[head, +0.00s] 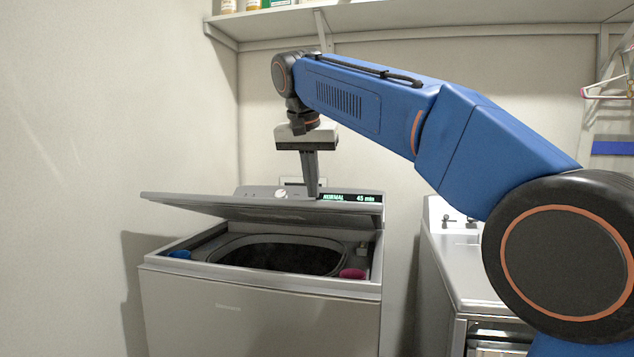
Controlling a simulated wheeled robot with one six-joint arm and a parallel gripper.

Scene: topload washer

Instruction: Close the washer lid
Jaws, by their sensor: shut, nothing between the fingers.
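The top-load washer (262,317) stands at the left centre. Its lid (235,207) is partly open, tilted low over the tub (275,257), with a gap at the front and the dark opening showing below. My gripper (311,192) points down from above, shut and empty, with its fingertips by the lid's upper surface toward the right rear. I cannot tell whether the fingertips touch the lid. The control panel (348,197) behind the lid is lit, with a knob (280,194) beside the display.
A blue cap (180,254) and a pink cap (352,273) sit at the washer's top corners. A second appliance (465,265) stands to the right. A shelf (430,27) with bottles runs above my arm. The wall is close on the left.

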